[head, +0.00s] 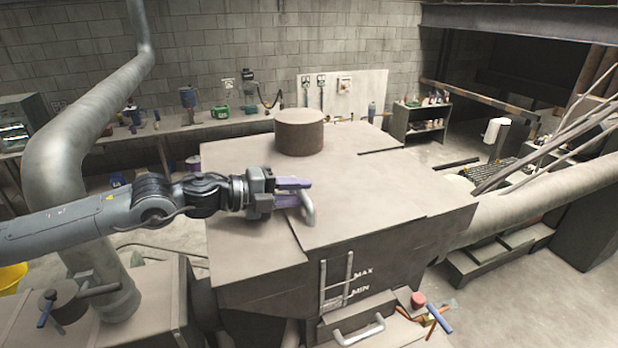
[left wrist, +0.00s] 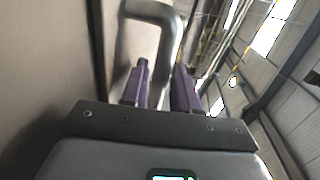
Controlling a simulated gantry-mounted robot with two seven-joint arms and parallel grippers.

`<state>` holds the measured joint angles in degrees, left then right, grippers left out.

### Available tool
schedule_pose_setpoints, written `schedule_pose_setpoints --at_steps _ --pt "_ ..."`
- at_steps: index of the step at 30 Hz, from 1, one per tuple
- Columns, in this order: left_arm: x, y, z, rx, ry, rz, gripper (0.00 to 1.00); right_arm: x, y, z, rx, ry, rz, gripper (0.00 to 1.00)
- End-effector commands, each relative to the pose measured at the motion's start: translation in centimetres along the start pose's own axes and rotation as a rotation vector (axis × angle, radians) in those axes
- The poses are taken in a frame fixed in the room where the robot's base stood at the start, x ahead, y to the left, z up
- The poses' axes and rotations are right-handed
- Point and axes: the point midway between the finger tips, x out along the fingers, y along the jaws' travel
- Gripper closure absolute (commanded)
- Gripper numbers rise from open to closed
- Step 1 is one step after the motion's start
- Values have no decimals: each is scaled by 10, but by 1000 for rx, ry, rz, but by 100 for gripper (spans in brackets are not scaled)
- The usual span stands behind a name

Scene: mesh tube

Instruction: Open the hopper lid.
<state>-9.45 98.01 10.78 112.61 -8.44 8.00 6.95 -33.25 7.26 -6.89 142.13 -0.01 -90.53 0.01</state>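The hopper is a large tan box in the middle of the head view. Its lid (head: 365,205) is the flat panel on top and lies flat and closed. A grey bent-bar handle (head: 308,208) stands at the lid's left edge. It also shows large in the left wrist view (left wrist: 168,45). My left gripper (head: 298,190) has purple fingers and reaches in from the left at the handle. In the left wrist view, the fingers (left wrist: 161,85) stand apart with one leg of the handle between them. Firm contact on both sides is not visible. My right gripper is not in view.
A round stub (head: 299,132) rises from the back of the hopper top. A thick pipe (head: 75,150) stands at the left. The space above the lid looks clear.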

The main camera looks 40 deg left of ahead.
Motion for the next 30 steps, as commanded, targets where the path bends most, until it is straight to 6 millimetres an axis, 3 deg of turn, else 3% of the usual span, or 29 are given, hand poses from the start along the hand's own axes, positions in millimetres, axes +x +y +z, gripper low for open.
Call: schedule_pose_setpoints --at_steps 1,3,12,26,30 --pt "2 -2 -1 -1 2 7 71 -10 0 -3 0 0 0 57" --pt "8 7 2 1 -4 6 71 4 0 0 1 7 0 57" --pt "25 3 1 1 -2 2 71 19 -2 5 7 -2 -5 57" --pt "29 0 0 -1 1 0 71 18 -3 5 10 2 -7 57" --pt "29 0 0 -1 1 0 92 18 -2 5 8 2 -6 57"
